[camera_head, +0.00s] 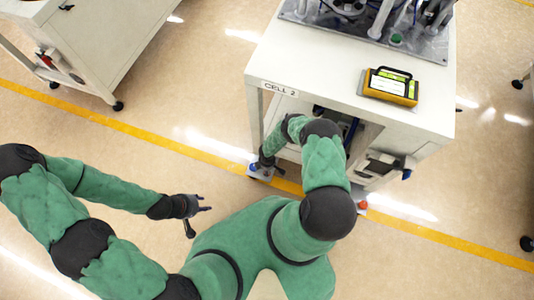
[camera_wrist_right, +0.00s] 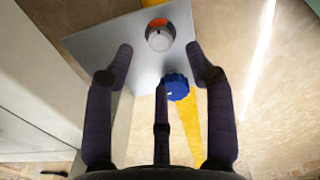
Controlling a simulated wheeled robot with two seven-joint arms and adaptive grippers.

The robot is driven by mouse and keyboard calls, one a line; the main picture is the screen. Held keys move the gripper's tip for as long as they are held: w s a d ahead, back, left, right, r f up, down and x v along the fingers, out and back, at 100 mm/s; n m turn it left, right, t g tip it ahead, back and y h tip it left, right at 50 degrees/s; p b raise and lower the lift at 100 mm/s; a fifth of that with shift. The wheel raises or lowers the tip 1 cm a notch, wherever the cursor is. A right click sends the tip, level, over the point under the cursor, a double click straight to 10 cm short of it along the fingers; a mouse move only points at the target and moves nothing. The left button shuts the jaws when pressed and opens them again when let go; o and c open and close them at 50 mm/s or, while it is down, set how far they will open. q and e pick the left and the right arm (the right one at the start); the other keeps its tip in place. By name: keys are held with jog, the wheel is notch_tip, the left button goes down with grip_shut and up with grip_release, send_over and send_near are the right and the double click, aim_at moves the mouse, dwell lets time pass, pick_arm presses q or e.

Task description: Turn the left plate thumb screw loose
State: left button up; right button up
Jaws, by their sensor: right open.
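The left plate (camera_wrist_right: 95,45) is a flat grey metal sheet low at the cart's left front corner. A blue ribbed thumb screw (camera_wrist_right: 175,87) sits near its edge; it also shows small in the head view (camera_head: 253,167). A round grey knob (camera_wrist_right: 159,42) with an orange patch is on the same plate. My right gripper (camera_wrist_right: 159,52) is open and empty, its fingers spread over the plate. The blue screw appears between them, near the middle finger's tip; whether they touch I cannot tell. My left gripper (camera_head: 201,208) is open and empty above the floor, away from the cart.
The white cart (camera_head: 310,75) marked CELL 2 carries a yellow-and-black device (camera_head: 390,87) and a metal machine base (camera_head: 345,22). A red knob (camera_head: 362,205) shows at its right front. Another white cart (camera_head: 90,40) stands at upper left. The floor near my left gripper is clear.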

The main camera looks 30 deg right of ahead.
notch_tip(320, 180, up, 7)
jog(key=shift+f, duration=0.2)
dwell(0.4)
dwell(0.5)
